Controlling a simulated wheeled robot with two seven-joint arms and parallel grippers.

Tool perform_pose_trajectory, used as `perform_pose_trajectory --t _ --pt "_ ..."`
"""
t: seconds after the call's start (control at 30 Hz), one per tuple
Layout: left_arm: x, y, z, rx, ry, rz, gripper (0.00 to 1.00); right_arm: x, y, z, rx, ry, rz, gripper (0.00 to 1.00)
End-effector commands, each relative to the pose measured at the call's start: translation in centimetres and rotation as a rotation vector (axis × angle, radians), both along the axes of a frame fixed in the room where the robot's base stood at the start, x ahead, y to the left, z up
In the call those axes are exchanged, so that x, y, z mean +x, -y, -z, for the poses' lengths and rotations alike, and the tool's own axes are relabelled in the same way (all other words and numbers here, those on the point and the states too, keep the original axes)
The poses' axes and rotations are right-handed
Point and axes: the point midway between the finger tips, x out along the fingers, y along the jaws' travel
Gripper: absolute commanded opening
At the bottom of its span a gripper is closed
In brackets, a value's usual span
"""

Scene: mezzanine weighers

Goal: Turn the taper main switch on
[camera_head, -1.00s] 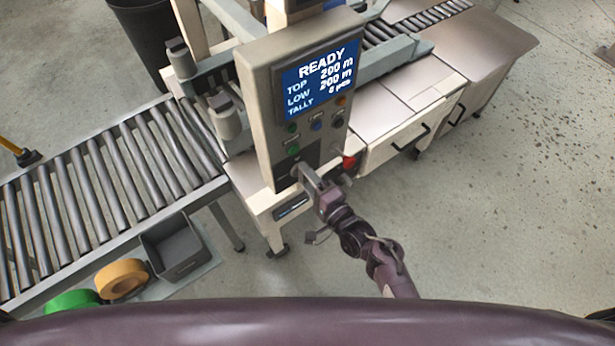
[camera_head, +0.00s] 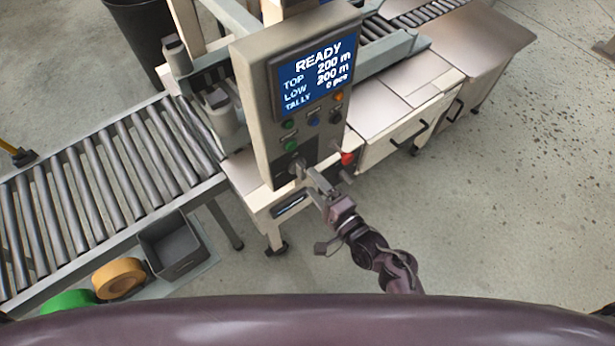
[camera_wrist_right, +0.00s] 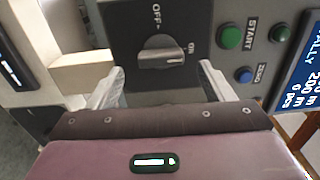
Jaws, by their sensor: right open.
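The taper main switch (camera_head: 296,167) is a rotary knob low on the control panel (camera_head: 262,130). In the right wrist view the knob (camera_wrist_right: 160,52) has its grip lying sideways, with its marked end toward the ON label at right; the OFF label is above. The panel's screen (camera_head: 318,76) is lit and reads READY. My right gripper (camera_head: 311,182) is open, just in front of and below the switch. In the wrist view its fingers (camera_wrist_right: 162,74) stand apart on either side, clear of the knob. My left gripper is not in view.
A red button (camera_head: 347,159) sits right of the switch. A green START button (camera_wrist_right: 230,36) and a blue button (camera_wrist_right: 243,75) are near the right finger. A roller conveyor (camera_head: 100,190) runs left, with a grey bin (camera_head: 175,246) and tape rolls (camera_head: 118,278) below. Floor at right is clear.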

Motion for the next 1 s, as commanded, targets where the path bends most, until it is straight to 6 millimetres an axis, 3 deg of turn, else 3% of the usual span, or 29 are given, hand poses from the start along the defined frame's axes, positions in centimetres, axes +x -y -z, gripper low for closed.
perform_pose_trajectory --t 0.1,0.3,0.87,0.93,1.0 --pt "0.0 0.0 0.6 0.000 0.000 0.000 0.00 -1.7 1.2 0.2 -0.001 0.000 0.000 0.75" --pt "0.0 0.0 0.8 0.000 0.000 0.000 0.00 -3.0 2.1 0.0 0.001 -0.001 0.000 0.75" --pt "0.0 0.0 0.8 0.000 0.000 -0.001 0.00 -3.0 2.2 0.0 -0.001 -0.001 0.000 0.75" --pt "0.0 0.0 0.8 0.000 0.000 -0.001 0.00 -3.1 2.2 0.7 -0.017 -0.006 0.002 0.75" --pt "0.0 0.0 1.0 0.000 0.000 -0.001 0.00 -3.3 2.4 2.5 -0.065 -0.023 0.006 0.75"
